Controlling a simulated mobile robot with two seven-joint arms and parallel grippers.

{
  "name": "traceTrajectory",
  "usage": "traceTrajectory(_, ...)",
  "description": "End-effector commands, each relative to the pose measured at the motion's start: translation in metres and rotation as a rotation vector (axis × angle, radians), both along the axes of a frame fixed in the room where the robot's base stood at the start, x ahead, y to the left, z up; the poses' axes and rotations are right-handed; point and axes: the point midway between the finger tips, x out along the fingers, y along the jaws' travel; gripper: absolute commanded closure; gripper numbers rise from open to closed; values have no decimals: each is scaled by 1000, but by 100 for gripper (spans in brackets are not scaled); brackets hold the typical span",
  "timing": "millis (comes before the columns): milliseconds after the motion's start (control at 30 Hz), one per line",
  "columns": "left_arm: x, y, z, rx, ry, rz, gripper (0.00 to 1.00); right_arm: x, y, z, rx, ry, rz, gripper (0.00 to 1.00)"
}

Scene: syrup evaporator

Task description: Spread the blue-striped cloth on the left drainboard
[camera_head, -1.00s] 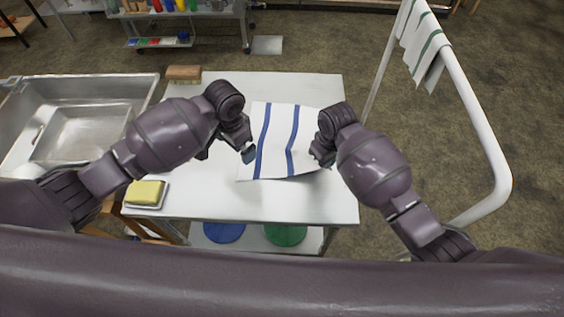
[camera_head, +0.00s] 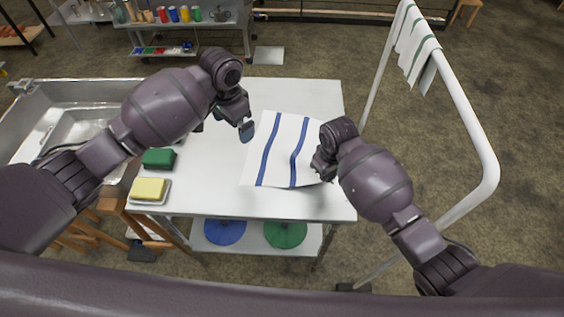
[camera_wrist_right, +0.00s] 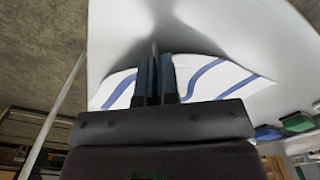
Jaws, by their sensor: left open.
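The white cloth with blue stripes (camera_head: 281,150) lies mostly spread over the white worktop (camera_head: 215,190), right of the metal sink. Its near right part looks slightly raised, with a shadow under it. My left gripper (camera_head: 246,131) is open and empty beside the cloth's far left edge. My right gripper (camera_head: 318,167) is at the cloth's right edge. In the right wrist view its fingers (camera_wrist_right: 156,80) are close together, with the striped cloth (camera_wrist_right: 215,78) at them; the grip looks shut on the cloth's edge. I cannot tell which surface is called the left drainboard.
The sink (camera_head: 75,128) is at the left, partly behind my left arm. A yellow sponge on a dish (camera_head: 149,190) and a green sponge (camera_head: 159,158) lie at the worktop's left side. A white rail (camera_head: 470,110) with a green-striped cloth (camera_head: 415,45) stands at the right.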

Motion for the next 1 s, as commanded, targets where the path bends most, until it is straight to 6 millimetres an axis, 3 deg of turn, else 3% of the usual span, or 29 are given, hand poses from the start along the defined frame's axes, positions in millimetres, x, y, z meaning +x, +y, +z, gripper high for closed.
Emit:
traceTrajectory(67,0,0,0,0,0,0,0,0,0,0,0,0,0,100)
traceTrajectory(100,0,0,0,0,0,0,0,0,0,0,0,0,0,91)
traceTrajectory(267,0,0,0,0,0,0,0,0,0,0,0,0,0,68)
traceTrajectory(467,0,0,0,0,0,0,0,0,0,0,0,0,0,66)
traceTrajectory(667,0,0,-1,0,0,0,0,0,0,0,0,0,0,36)
traceTrajectory(867,0,0,-1,0,0,0,0,0,0,0,0,0,0,36)
traceTrajectory(1000,0,0,0,0,0,0,0,0,0,0,0,0,0,14)
